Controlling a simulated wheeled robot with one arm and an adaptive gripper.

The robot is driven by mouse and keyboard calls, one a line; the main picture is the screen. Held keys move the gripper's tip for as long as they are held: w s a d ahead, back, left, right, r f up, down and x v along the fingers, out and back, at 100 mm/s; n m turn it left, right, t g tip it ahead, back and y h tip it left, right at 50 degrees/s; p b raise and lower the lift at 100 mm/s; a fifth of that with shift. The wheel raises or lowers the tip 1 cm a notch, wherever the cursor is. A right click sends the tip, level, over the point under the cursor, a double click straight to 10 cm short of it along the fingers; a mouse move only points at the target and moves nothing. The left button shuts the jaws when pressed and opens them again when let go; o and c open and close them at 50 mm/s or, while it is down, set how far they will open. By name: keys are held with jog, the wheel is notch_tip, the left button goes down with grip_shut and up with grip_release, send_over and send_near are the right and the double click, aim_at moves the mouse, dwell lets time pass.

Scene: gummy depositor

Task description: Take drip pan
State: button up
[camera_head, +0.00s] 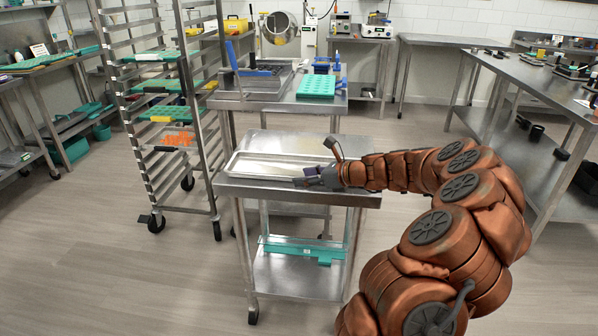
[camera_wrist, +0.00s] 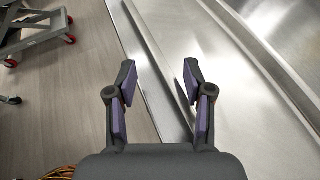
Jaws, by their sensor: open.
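The drip pan (camera_head: 262,165) looks to be the long, shallow metal tray lying flat on the steel cart (camera_head: 232,185). Its raised rim and inside also show at the right of the wrist view (camera_wrist: 292,30). My gripper (camera_head: 308,180) is low over the front right part of the cart top, close to the pan's near edge. In the wrist view my gripper's fingers (camera_wrist: 158,82) are spread with nothing between them. The cart's front edge runs below the fingers. I cannot tell whether a finger touches the pan. My wrist hides part of the pan's right end.
A tall tray rack (camera_head: 165,130) stands close on the left. A teal piece (camera_head: 300,248) lies on the cart's lower shelf. Floor is clear in front left.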

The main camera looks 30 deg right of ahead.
aim_at(291, 177)
jog(key=x, duration=0.4)
jog(key=shift+a+r, duration=0.35)
jog(key=shift+w+a+f, duration=0.15)
jog(key=shift+w, duration=0.25)
jog(key=shift+c, duration=0.2)
grip_shut()
